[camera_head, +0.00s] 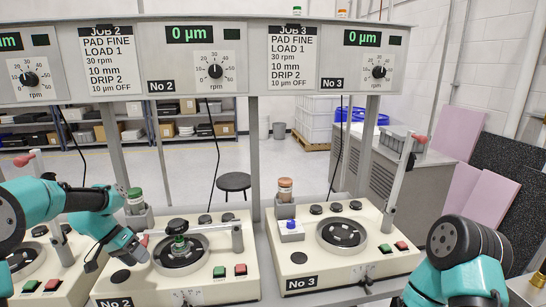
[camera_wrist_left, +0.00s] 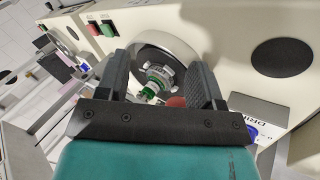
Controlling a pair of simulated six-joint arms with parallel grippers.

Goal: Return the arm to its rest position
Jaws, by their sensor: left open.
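My left arm comes in from the left in teal, with its gripper (camera_head: 138,252) beside the No 2 machine's round plate (camera_head: 203,252). In the left wrist view the left gripper (camera_wrist_left: 152,66) is open, its two dark fingers apart. In the left wrist view a green and silver part (camera_wrist_left: 156,82) shows between and beyond the fingers; contact cannot be told. My right arm is at the lower right; its gripper is out of view.
The No 3 machine (camera_head: 290,258) has an empty-looking plate (camera_head: 341,234) and a small blue-topped block (camera_head: 291,229). A green-capped bottle (camera_head: 136,200) and an orange-capped bottle (camera_head: 285,190) stand at the back. Upright posts and a control panel (camera_head: 205,88) frame the bench.

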